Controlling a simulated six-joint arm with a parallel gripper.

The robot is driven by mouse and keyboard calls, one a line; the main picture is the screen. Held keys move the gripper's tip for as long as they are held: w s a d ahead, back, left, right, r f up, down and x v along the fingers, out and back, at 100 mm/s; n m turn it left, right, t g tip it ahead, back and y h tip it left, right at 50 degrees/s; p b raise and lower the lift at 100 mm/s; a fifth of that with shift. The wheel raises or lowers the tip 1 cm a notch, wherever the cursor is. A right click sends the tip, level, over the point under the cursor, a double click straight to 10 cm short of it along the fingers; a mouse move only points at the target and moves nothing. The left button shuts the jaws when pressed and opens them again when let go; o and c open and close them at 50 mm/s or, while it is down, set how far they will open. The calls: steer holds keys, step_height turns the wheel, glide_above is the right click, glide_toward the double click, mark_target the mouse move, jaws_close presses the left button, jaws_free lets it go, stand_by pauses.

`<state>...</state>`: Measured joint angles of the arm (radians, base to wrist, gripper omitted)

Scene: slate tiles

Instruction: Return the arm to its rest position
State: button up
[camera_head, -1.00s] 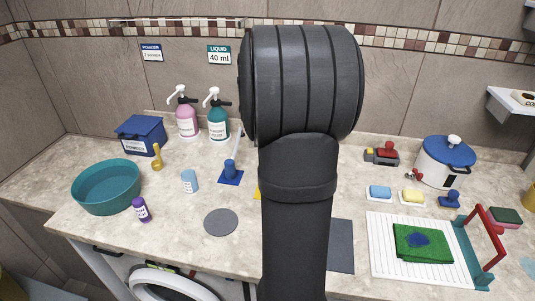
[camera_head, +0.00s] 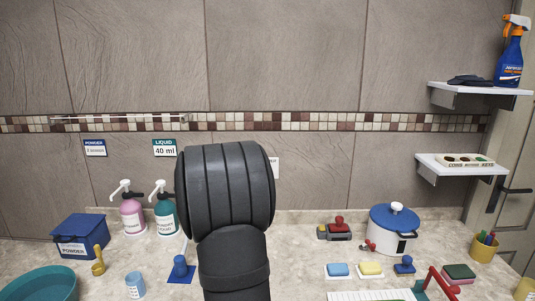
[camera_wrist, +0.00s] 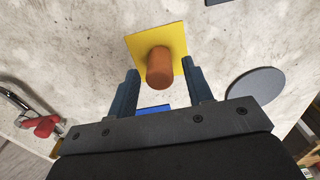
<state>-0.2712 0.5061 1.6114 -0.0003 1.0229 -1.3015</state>
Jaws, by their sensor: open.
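My gripper (camera_wrist: 159,76) is open in the wrist view, its two dark blue fingers apart with nothing held between them. Beyond the fingertips, an orange cylinder (camera_wrist: 159,70) stands on a yellow square (camera_wrist: 146,42) on the counter. In the wrist view it appears between the fingers, but the gap to it is hard to judge. My black arm (camera_head: 228,190) rises in the middle of the head view and hides part of the counter; the gripper itself is not visible there.
A grey disc (camera_wrist: 256,85) lies right of the gripper. Pump bottles, pink (camera_head: 133,217) and teal (camera_head: 166,216), and a blue box (camera_head: 80,236) stand left of the arm. A white pot (camera_head: 393,240) stands right. Wall shelves (camera_head: 462,166) are at far right.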

steer(key=shift+r, duration=0.75)
steer(key=shift+f, duration=0.1)
